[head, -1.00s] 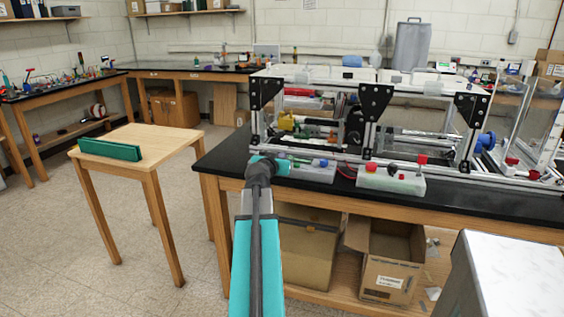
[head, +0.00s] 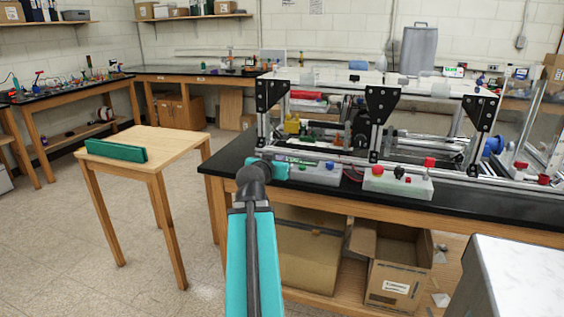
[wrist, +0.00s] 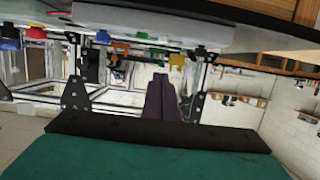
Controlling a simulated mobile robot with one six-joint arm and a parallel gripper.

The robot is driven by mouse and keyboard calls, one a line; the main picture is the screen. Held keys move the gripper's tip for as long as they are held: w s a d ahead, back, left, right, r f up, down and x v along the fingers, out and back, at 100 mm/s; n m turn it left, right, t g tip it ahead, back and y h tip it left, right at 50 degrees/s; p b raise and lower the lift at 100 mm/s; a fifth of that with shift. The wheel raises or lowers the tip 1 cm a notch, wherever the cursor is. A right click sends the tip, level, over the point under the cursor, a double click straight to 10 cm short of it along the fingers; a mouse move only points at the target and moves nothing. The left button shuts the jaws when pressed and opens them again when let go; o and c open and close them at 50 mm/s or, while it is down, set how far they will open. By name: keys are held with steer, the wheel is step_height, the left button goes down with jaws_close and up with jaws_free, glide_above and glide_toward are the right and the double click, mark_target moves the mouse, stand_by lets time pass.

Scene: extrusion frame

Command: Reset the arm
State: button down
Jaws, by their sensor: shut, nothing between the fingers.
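My arm, teal with a dark joint, reaches up from the bottom of the head view to the near edge of the black-topped bench (head: 230,160). Its fingers cannot be made out there. In the wrist view, which is upside down, my gripper (wrist: 162,98) shows as a dark, narrow wedge with its fingers together and nothing between them. The extrusion frame (head: 375,110) stands on the bench beyond my arm, with black corner plates and a white top. It also shows behind my gripper in the wrist view (wrist: 75,95). I cannot tell the exact gap between them.
Grey-white boxes with coloured knobs (head: 398,183) sit along the bench's near edge. A small wooden table (head: 170,145) with a green block (head: 116,151) stands at left. An open cardboard box (head: 395,262) is under the bench. A white-topped block (head: 520,270) is at lower right. Floor is clear at left.

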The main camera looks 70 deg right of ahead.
steer(key=shift+a, duration=0.25)
stand_by(0.4)
